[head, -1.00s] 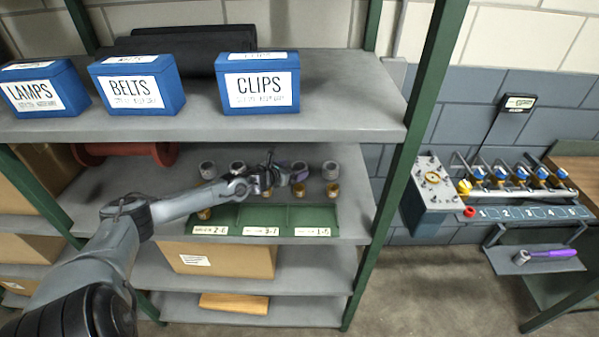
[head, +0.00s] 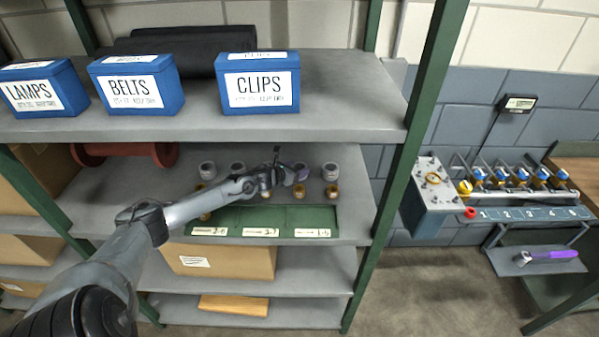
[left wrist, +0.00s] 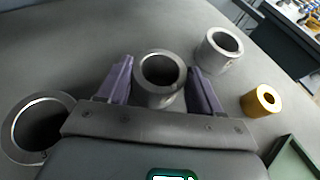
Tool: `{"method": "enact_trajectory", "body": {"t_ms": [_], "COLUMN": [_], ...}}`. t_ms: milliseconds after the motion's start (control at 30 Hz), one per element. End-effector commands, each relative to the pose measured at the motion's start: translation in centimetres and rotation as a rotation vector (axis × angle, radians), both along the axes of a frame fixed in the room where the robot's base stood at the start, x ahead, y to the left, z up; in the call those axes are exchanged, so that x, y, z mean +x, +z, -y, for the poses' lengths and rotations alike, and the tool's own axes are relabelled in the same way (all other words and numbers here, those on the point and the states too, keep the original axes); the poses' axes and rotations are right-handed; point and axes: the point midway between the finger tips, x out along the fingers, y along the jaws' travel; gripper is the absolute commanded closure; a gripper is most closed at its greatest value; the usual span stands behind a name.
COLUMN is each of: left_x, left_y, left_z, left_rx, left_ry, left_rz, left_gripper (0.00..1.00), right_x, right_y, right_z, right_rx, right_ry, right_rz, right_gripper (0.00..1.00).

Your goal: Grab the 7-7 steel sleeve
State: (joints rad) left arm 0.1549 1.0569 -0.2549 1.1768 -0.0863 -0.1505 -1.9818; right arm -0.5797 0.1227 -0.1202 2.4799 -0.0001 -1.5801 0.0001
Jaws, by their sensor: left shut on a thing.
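My left gripper (head: 289,177) reaches from the left over the middle shelf. In the left wrist view its two purple fingers (left wrist: 160,82) stand on either side of a hollow grey steel sleeve (left wrist: 158,97) and are shut on it. The sleeve is upright, with its open top facing the camera. I cannot tell whether it is clear of the shelf. No marking on it is readable. Another steel sleeve (left wrist: 219,50) stands to its right, and one (left wrist: 38,128) to its left near the gripper body. My right gripper is not in view.
A brass sleeve (left wrist: 262,100) stands close on the right; other sleeves (head: 331,171) stand along the shelf. Green bins (head: 262,217) with small labels line the front edge. The upper shelf (head: 350,112) with blue boxes is overhead, and a green post (head: 392,185) stands at right.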

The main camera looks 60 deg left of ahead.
Motion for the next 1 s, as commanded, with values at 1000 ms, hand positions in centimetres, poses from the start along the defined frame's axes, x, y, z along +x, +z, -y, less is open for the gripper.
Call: {"method": "enact_trajectory", "body": {"t_ms": [1000], "left_x": [0.4], "left_y": [5.1], "left_z": [1.1], "left_rx": [0.002], "left_ry": [-0.004], "left_rz": [0.006], "left_gripper": [0.91], "right_x": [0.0], "right_y": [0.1], "right_z": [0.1], "right_rx": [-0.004], "right_ry": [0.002], "right_rz": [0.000], "right_gripper": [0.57]}}
